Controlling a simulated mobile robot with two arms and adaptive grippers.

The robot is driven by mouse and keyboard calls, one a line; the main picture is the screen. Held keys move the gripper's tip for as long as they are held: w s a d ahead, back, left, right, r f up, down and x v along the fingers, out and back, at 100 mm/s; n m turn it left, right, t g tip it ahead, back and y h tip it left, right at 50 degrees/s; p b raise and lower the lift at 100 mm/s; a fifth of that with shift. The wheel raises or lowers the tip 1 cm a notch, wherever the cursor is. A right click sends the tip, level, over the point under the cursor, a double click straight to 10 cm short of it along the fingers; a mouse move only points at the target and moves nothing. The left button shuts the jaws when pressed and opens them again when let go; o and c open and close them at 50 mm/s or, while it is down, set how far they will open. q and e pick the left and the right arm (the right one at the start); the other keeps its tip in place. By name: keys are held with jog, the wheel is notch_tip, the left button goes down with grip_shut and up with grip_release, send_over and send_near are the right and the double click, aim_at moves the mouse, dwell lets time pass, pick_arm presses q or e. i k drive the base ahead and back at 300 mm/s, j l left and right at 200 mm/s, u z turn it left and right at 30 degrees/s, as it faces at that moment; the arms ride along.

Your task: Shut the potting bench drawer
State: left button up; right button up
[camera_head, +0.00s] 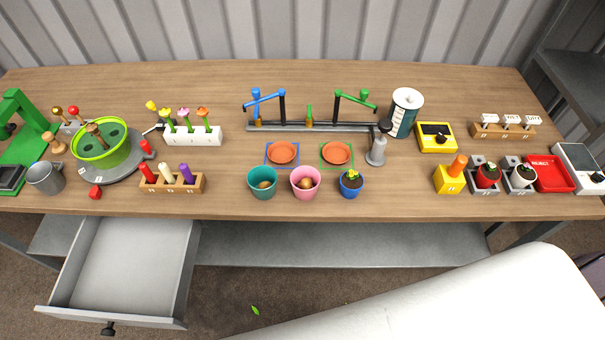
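The potting bench (330,82) is a long wooden table along a grey corrugated wall. Its drawer (137,262) is pulled well out below the bench's front left. The drawer is grey and looks empty inside. A dark round knob (108,329) sits on its front face, close to the bottom edge of the view. Neither of my grippers shows in the head view.
A white rounded shape fills the lower right. Teal (262,183) and pink (305,182) pots stand near the bench's front edge. A grey metal cup (45,178) and small red block (95,192) sit above the drawer. A green leaf (255,310) lies on the floor.

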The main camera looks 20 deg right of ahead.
aim_at(123, 271)
jog(key=u, duration=1.75)
